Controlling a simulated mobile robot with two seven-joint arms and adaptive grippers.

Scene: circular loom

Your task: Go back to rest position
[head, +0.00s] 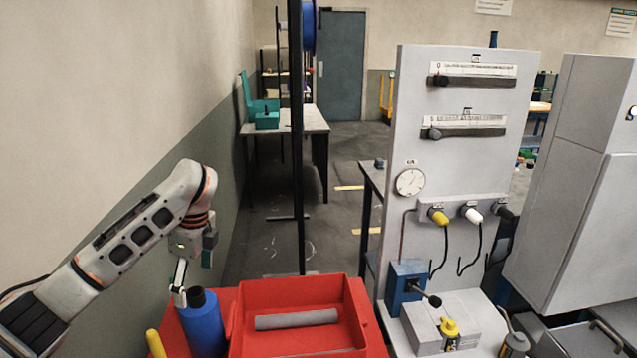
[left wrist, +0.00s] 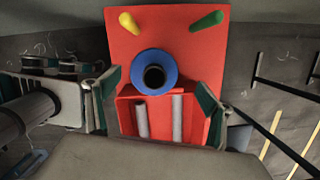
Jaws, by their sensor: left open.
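My left arm comes in from the left in the head view. Its gripper (head: 194,272) hangs fingers-down above and beside the blue cylinder (head: 204,328), apart from the red tray (head: 357,305). In the left wrist view the gripper (left wrist: 158,100) has its fingers wide apart with nothing held between them. My right gripper is not in view.
The red tray holds grey tubes (head: 297,320). A yellow peg (head: 156,343) and a green peg (left wrist: 207,21) stand near the blue cylinder. A dark vertical post (head: 297,150) rises behind the tray. A grey machine panel (head: 450,165) with plugs stands at right. A wall is close at left.

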